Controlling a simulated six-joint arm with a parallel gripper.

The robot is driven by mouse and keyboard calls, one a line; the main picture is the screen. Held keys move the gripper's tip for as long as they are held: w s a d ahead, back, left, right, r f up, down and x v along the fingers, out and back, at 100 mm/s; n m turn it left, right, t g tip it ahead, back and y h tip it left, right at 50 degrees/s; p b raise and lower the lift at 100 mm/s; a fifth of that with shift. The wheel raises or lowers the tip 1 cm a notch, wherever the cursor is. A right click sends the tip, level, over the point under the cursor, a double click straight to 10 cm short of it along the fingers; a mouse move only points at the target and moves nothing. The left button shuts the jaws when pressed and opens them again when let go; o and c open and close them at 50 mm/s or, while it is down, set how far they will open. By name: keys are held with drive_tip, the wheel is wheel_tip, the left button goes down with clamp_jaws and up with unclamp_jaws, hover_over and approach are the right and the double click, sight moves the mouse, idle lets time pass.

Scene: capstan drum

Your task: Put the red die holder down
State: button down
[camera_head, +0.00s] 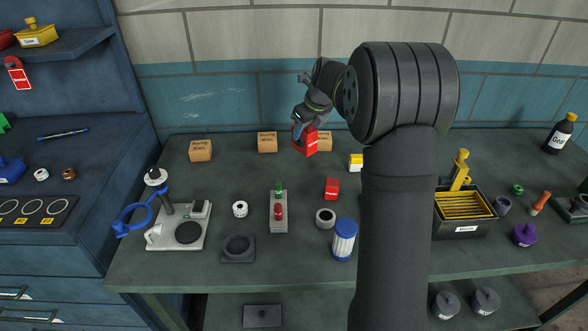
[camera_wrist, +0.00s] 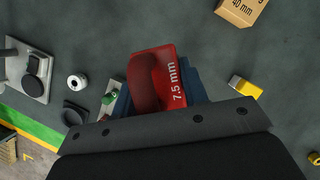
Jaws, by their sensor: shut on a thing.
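The red die holder (camera_head: 307,142) is in my gripper (camera_head: 302,129) near the back of the dark bench, in front of the tiled wall. In the wrist view the red die holder (camera_wrist: 158,80) has "7.5 mm" in white on its face and sits between the blue fingers of my gripper (camera_wrist: 160,90). My gripper is shut on it. In the head view it partly covers a cardboard box behind it. I cannot tell whether its underside touches the bench.
Cardboard boxes stand at the back, one (camera_head: 267,142) just left of the held holder. A smaller red block (camera_head: 332,188) and a yellow-and-white block (camera_head: 356,162) lie to the right. A grey stand with red and green knobs (camera_head: 279,211) is nearer. Bare bench (camera_head: 235,178) shows between.

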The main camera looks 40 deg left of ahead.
drive_tip(key=w+d+m+t, duration=0.1)
drive_tip(key=w+d+m, duration=0.25)
drive_tip(key=d, duration=0.35)
drive_tip(key=shift+s+a+f, duration=0.5)
drive_tip(key=shift+a+f, duration=1.25)
drive_tip(key=shift+f, duration=0.05)
drive_tip(key=shift+s+a+f, duration=0.45)
drive_tip(key=shift+a+f, duration=1.3)
drive_tip(key=shift+a, duration=0.05)
drive_tip(key=shift+s+a+f, duration=0.5)
drive_tip(key=shift+a+f, duration=1.25)
drive_tip(key=shift+f, duration=0.05)
drive_tip(key=shift+f, duration=0.15)
drive_tip(key=c, duration=0.8)
unclamp_jaws()
drive_tip(key=shift+f, duration=0.1)
drive_tip(key=shift+c, duration=0.2)
drive_tip(key=v, duration=1.2)
drive_tip(key=shift+s, duration=0.25)
